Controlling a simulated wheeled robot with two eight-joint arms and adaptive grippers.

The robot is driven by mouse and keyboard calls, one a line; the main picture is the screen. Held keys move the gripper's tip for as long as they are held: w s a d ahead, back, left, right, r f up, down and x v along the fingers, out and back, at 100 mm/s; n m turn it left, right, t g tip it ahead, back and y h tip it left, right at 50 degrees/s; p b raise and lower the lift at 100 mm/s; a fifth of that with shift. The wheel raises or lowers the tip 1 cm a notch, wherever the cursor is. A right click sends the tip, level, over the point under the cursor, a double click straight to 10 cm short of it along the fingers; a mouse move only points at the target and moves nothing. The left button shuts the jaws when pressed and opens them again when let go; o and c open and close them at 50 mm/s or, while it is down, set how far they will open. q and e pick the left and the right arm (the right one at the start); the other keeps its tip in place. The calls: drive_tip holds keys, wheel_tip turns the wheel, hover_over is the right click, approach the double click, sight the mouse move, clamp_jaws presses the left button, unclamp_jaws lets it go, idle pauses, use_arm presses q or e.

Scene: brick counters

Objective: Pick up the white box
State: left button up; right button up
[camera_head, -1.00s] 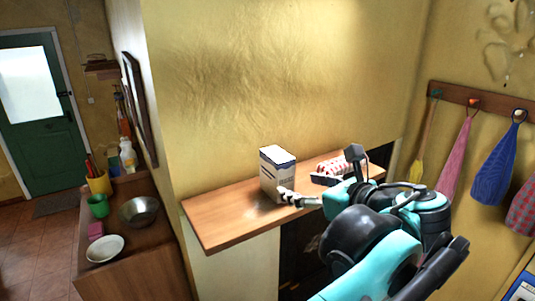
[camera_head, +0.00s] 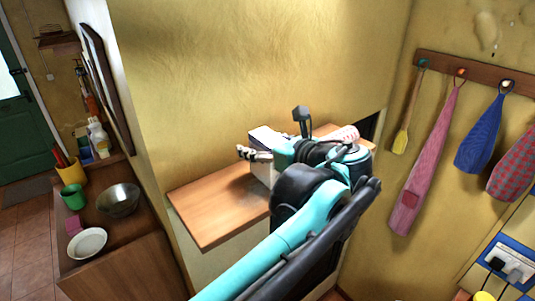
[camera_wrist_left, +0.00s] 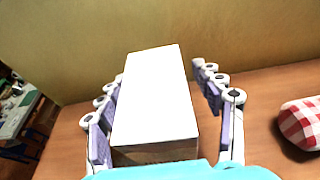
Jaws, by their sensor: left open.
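The white box (camera_head: 265,136) stands on the wooden shelf (camera_head: 215,207) against the yellow wall. In the head view my left arm hides much of it. My left gripper (camera_head: 256,154) is at the box, with one finger showing across its upper part. In the left wrist view the white box (camera_wrist_left: 157,100) stands between the two open rows of fingers of my left gripper (camera_wrist_left: 158,88). The left fingers look close to or touching the box; a gap shows on the right side. My right gripper is not in view.
A red-and-white checked item (camera_wrist_left: 303,122) lies on the shelf right of the box. The shelf's left end is bare. Cloths hang at right.

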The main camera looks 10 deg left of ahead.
use_arm(q)
drive_tip(key=shift+w+a+f, duration=0.15)
drive_tip(key=shift+w+a, duration=0.15)
drive_tip(key=shift+s, duration=0.1)
drive_tip(key=c, duration=1.3)
